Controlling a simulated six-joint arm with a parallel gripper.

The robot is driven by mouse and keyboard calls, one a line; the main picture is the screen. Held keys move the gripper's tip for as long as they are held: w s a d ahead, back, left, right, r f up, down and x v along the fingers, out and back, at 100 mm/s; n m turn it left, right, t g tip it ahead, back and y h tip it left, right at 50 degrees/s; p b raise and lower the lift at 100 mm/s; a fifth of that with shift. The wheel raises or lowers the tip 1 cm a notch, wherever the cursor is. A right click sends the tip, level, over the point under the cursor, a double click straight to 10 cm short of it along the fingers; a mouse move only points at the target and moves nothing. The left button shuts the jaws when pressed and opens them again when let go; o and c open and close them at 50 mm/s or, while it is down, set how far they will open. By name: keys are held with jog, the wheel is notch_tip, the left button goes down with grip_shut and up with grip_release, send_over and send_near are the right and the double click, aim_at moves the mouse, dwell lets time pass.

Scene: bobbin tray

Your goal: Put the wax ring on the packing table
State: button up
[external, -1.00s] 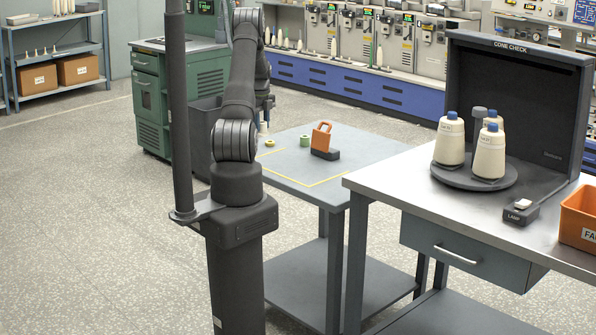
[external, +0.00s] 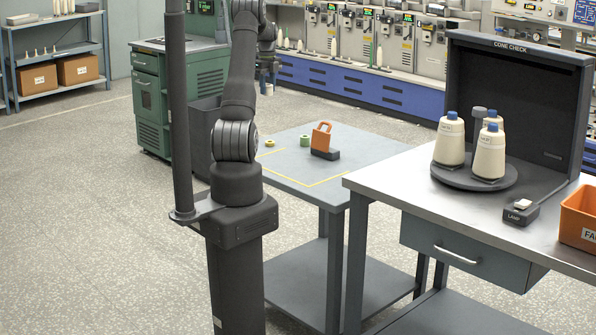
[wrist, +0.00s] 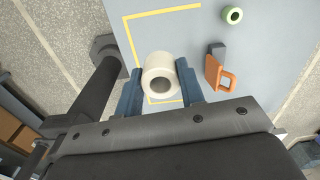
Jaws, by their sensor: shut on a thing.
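My gripper (wrist: 160,84) is shut on a cream hollow roll (wrist: 158,68), its blue fingers on either side of it. In the external view the cream roll (external: 268,89) hangs under the partly hidden gripper, above and apart from the blue-grey table (external: 283,170). A small green ring (external: 305,141) lies on that table; it also shows in the wrist view (wrist: 232,15). A small yellow-green ring (external: 270,142) lies left of it in the external view. I cannot tell for certain which item is the wax ring, nor which table is the packing table.
An orange-handled tool on a dark base (external: 323,140) stands on the blue-grey table. Yellow tape (external: 328,180) marks an area with clear surface. The taller table (external: 400,185) at right bears cones (external: 489,155), a lamp box (external: 521,213) and an orange bin (external: 577,218).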

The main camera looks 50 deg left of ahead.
jog(key=w+d+r+m, duration=0.15)
jog(key=w+d, duration=0.25)
jog(key=d, duration=0.4)
jog(key=w+d+r+m, duration=0.15)
jog(key=w+d, duration=0.25)
jog(key=d, duration=0.4)
jog(key=w+d+m, duration=0.2)
jog(key=w+d, duration=0.2)
jog(key=d, duration=0.5)
jog(key=d+m, duration=0.4)
jog(key=d, duration=2)
jog(key=s+d+m, duration=0.2)
jog(key=s+d, duration=0.4)
jog(key=d, duration=0.6)
jog(key=s+d+m, duration=0.3)
jog(key=s+d, duration=0.3)
jog(key=d, duration=0.7)
jog(key=s+d+m, duration=0.4)
jog(key=s+d, duration=1)
jog(key=s, duration=0.3)
send_over(446, 201)
notch_tip(446, 201, down, 12)
jog(key=shift+f, duration=2.05)
